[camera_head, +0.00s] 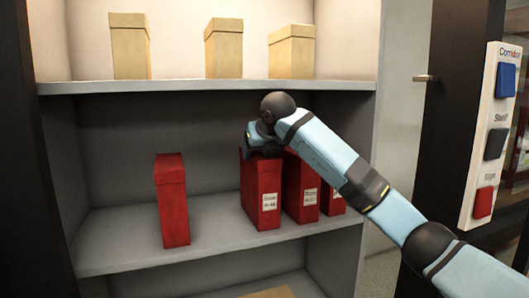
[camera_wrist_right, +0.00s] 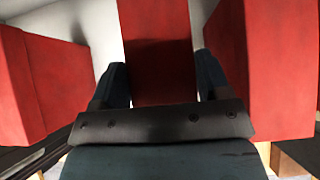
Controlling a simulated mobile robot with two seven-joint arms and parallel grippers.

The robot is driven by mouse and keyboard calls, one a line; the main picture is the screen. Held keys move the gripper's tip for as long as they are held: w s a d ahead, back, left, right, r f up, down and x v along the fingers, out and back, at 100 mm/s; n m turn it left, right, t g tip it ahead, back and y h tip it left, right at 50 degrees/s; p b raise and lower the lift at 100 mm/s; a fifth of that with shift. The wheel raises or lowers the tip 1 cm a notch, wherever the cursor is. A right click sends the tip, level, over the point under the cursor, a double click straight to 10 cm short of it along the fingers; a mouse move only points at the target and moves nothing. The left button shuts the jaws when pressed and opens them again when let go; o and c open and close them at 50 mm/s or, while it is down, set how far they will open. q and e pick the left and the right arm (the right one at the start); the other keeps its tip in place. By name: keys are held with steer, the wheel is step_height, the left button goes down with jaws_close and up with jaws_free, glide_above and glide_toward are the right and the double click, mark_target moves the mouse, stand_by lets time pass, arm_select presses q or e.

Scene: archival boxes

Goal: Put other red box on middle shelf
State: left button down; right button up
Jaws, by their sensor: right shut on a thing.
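My right gripper (camera_head: 262,148) is at the top of a red box (camera_head: 262,197) with a white label, and is shut on it. That box appears to stand upright on the middle shelf (camera_head: 215,222), near its front edge. In the right wrist view the held red box (camera_wrist_right: 158,45) lies between the two fingers, with a red box on each side. Another labelled red box (camera_head: 301,190) stands close to its right, and one more (camera_head: 332,202) is partly hidden behind the arm. A separate red box (camera_head: 172,205) stands to the left. My left gripper is out of view.
Three tan boxes (camera_head: 130,48) stand on the upper shelf (camera_head: 190,87), whose board lies just above my gripper. Bare shelf lies between the left red box and the held one. A tan surface (camera_head: 268,293) shows below. A panel with coloured buttons (camera_head: 493,130) is at right.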

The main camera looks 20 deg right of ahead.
steer(key=shift+w, duration=0.1)
steer(key=shift+a, duration=0.1)
steer(key=shift+f, duration=0.15)
steer(key=o, duration=1.7)
steer(key=shift+c, duration=0.2)
